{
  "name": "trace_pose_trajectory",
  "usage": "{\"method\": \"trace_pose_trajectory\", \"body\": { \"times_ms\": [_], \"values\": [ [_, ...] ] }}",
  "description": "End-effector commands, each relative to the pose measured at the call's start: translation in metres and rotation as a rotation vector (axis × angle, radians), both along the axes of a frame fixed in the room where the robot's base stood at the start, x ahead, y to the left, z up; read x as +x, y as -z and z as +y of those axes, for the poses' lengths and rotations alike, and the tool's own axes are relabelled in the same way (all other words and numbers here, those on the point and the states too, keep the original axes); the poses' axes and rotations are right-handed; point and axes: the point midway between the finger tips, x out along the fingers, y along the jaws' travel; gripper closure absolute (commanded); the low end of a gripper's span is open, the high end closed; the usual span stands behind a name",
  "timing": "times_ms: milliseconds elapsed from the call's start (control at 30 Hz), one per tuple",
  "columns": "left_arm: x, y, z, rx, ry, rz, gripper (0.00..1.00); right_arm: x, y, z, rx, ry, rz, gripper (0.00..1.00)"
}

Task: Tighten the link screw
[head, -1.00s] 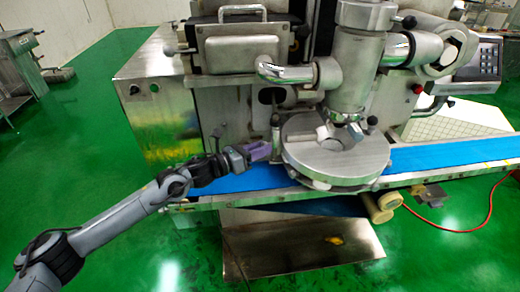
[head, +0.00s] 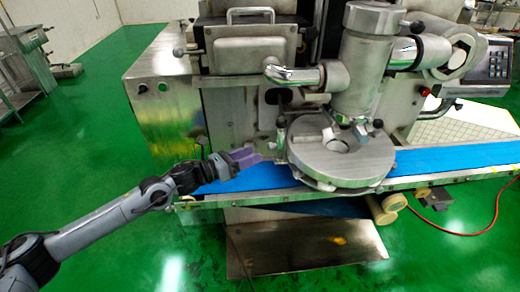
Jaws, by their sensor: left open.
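The encrusting machine stands in the middle of the head view, with a round metal disc housing (head: 312,153) under its vertical cylinder. A small upright metal post (head: 281,138) stands at the disc's left edge. I cannot single out the link screw for certain; it may be on or near this post. My left gripper (head: 256,156), with purple fingers, is open just left of the post and above the blue belt. It looks empty and apart from the post. My right gripper is not in view.
The blue conveyor belt (head: 450,160) runs under the disc with a metal side rail. A bent chrome pipe (head: 290,75) juts out above the post. A metal plate (head: 300,250) lies below. Green floor is free at left.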

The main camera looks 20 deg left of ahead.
Motion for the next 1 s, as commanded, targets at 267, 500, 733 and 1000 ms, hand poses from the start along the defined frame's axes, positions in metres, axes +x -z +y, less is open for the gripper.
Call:
{"method": "trace_pose_trajectory", "body": {
  "times_ms": [267, 500, 733, 1000],
  "values": [
    [-0.03, 0.0, 0.024, 0.001, 0.0, 0.002, 0.46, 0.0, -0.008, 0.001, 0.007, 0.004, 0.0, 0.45],
    [-0.038, 0.0, 0.029, -0.001, 0.0, 0.001, 0.46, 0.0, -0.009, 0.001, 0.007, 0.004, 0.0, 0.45],
    [-0.037, 0.0, 0.029, 0.0, 0.0, 0.0, 0.46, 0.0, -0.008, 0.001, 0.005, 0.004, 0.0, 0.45],
    [-0.042, 0.011, 0.029, 0.0, 0.0, 0.024, 0.46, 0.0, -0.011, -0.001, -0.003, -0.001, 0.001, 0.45]
  ]
}}
